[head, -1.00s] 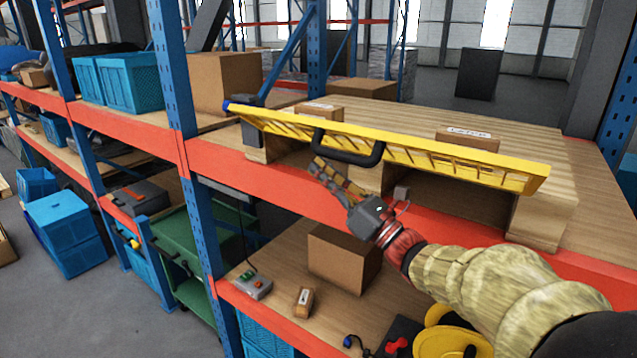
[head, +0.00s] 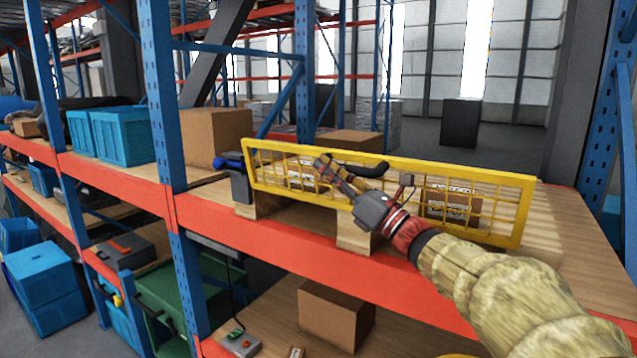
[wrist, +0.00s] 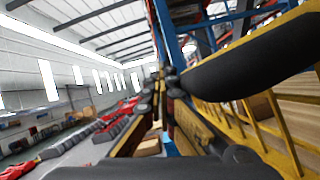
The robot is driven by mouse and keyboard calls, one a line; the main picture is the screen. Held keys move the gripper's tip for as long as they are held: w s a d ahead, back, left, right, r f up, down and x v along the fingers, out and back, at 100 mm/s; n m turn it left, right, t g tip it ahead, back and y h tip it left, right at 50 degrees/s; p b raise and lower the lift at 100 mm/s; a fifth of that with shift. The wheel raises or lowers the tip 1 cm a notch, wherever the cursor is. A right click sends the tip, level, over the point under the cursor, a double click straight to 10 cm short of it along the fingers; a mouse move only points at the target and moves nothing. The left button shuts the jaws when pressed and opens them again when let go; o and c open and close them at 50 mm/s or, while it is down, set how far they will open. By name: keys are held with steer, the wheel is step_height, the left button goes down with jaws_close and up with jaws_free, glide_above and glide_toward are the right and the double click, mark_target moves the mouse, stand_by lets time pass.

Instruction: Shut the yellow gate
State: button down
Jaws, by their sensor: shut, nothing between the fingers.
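The yellow gate (head: 480,184) is a mesh frame standing nearly upright along the front of the shelf, leaning a little. A blue and dark fitting (head: 235,165) is at its left end. Its black handle (head: 372,170) is partly hidden by my gripper; it also fills the upper right of the wrist view (wrist: 250,62). My gripper (head: 322,163) is shut and empty, in front of the mesh by the handle. I cannot tell whether it touches the gate. In the wrist view its fingers (wrist: 165,90) are close together, beside the handle and the yellow bars.
Behind the gate, boxes (head: 450,205) stand on a wooden pallet (head: 355,238) on the orange-beamed shelf (head: 290,240). A blue upright (head: 160,100) stands to the left. A brown box (head: 335,315) lies on the shelf below. The aisle floor at lower left holds blue crates (head: 45,285).

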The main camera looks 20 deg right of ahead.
steer(key=shift+w+d+r, duration=0.35)
steer(key=shift+d+r, duration=0.1)
steer(key=shift+d, duration=0.1)
steer(key=shift+f, duration=0.1)
